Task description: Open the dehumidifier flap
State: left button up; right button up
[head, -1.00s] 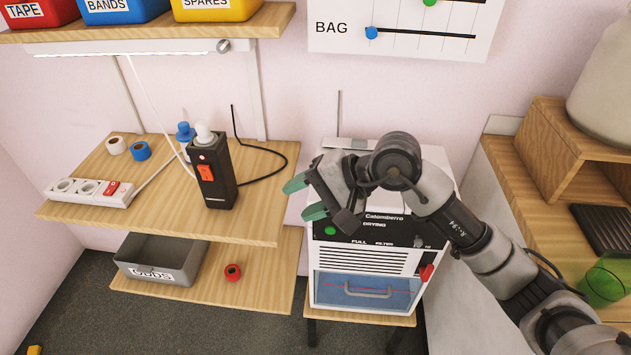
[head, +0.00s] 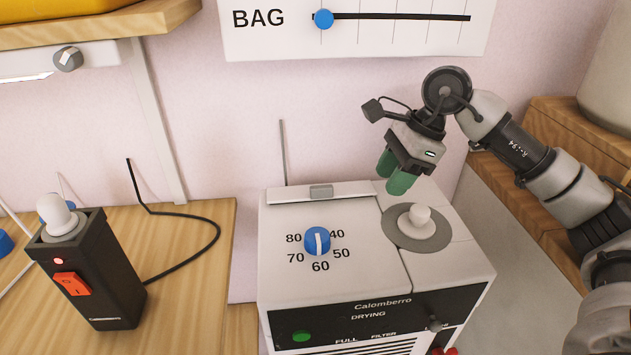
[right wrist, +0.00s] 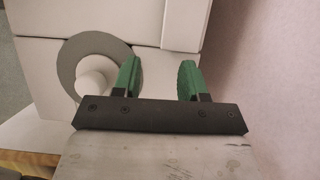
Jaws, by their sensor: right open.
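The dehumidifier (head: 335,280) is a white box with a black front band reading "Calomberro DRYING". Its top has a blue dial (head: 317,241) marked 40 to 80. Right of a seam, a top panel carries a white knob (head: 420,217) on a grey disc; the knob also shows in the right wrist view (right wrist: 97,88). I cannot tell for certain which panel is the flap; none looks raised. My right gripper (head: 396,180) is open and empty, its green fingers pointing down near the top's back edge, behind the knob. In the right wrist view the fingers (right wrist: 160,72) are apart. My left gripper is out of view.
A black switch box (head: 95,270) with a red switch stands on the wooden shelf at left, with a black cable behind it. A "BAG" slider board (head: 350,30) hangs on the wall above. A wooden bench (head: 555,150) lies at right.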

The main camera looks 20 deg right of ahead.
aim_at(322, 187)
jog(key=shift+d, duration=0.15)
jog(key=shift+w+r, duration=0.1)
jog(key=w+a, duration=0.1)
jog(key=a, duration=0.3)
jog(key=w+a, duration=0.1)
jog(key=a, duration=0.2)
jog(key=w+a+p, duration=0.1)
jog(key=a, duration=0.3)
jog(key=shift+a, duration=0.3)
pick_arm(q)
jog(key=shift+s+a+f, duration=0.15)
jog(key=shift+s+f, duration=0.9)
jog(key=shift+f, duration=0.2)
pick_arm(e)
jog(key=shift+w+a+f, duration=0.1)
jog(key=shift+f, duration=0.45)
